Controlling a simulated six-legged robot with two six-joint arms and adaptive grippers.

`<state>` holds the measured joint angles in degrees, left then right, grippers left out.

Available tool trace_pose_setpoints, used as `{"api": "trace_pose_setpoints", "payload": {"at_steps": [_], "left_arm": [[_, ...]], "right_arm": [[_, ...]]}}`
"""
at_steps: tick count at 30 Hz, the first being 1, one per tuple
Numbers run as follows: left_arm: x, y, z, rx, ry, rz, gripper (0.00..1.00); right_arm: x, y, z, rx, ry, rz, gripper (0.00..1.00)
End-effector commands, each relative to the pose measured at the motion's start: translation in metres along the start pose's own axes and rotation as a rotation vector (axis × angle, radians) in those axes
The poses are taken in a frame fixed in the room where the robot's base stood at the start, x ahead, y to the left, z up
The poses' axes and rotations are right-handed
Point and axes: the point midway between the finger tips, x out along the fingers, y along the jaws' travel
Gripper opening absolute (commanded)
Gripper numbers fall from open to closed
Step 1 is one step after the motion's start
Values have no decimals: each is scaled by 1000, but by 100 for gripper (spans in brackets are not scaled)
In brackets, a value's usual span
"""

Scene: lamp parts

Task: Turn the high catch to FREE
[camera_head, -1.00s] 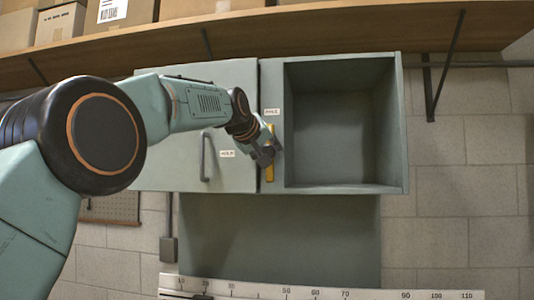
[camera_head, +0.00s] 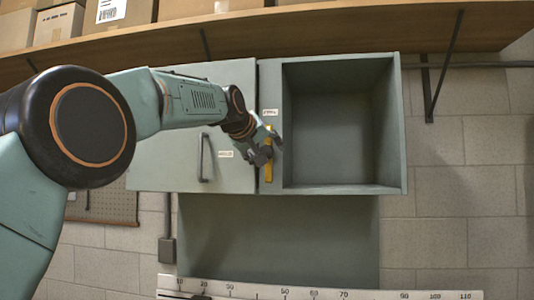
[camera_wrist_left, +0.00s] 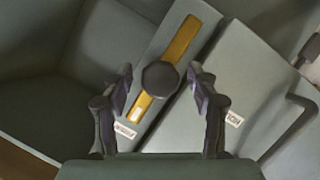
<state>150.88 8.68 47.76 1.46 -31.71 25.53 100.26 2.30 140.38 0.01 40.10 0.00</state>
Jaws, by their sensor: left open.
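The catch is a yellow bar (camera_head: 269,173) with a dark round hub (camera_wrist_left: 160,78). It sits on the narrow grey-green strip between the closed door and the open compartment. In the head view the bar stands about upright, its middle covered by my left gripper (camera_head: 268,148). In the left wrist view the bar (camera_wrist_left: 181,38) runs slantwise. My left gripper (camera_wrist_left: 160,72) is open there, one finger on each side of the hub, with gaps seen on both sides. A small label (camera_head: 270,112) sits above the catch; its text is too small to read. My right gripper is not in view.
The closed door (camera_head: 170,165) left of the catch has a bar handle (camera_head: 205,158) and a label (camera_head: 226,154). The open compartment (camera_head: 340,120) on the right looks empty. A wooden shelf (camera_head: 350,30) with cardboard boxes (camera_head: 60,24) runs above. A ruler strip (camera_head: 330,294) lies below.

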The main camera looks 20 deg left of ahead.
Motion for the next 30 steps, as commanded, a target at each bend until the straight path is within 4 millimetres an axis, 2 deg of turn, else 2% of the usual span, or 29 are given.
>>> {"api": "trace_pose_setpoints", "payload": {"at_steps": [13,18,30], "left_arm": [[-58,1,0,1,2,1,60],[-66,1,0,1,2,1,60],[-66,1,0,2,2,1,60]], "right_arm": [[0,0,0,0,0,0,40],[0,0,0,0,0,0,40],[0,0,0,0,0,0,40]]}}
